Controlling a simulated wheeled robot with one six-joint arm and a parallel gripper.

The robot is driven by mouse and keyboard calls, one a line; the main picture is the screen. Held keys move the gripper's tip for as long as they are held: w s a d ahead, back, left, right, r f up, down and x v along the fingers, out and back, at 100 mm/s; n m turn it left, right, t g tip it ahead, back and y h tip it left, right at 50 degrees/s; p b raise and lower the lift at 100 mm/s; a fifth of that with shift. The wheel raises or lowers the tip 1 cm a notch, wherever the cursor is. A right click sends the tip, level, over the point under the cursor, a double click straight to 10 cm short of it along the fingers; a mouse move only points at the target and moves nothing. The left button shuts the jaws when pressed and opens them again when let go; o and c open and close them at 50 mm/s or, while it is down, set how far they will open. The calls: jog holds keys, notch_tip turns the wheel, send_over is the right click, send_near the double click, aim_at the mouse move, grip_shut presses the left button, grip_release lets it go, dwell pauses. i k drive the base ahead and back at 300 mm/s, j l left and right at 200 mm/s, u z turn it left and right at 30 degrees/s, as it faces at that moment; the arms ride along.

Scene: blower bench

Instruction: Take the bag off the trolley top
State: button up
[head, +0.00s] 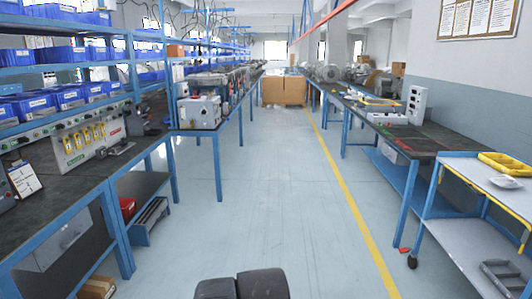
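The trolley (470,183) stands at the right edge, with a pale top, blue frame and a lower shelf; its right side is cut off by the frame. A small pale, greyish, crumpled-looking item (505,182), which looks like the bag, lies flat on the trolley top. It is just in front of a yellow tray (508,163) and apart from it. My gripper cannot be made out; only dark rounded parts of my own body show at the bottom centre, well left of the trolley.
A dark metal item (505,275) lies on the trolley's lower shelf. A long bench (425,141) runs behind the trolley along the right wall. Benches with blue bins (60,54) line the left. The aisle floor (270,190) between is clear, with a yellow line.

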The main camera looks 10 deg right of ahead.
aim_at(507, 182)
jog(key=z, duration=2.1)
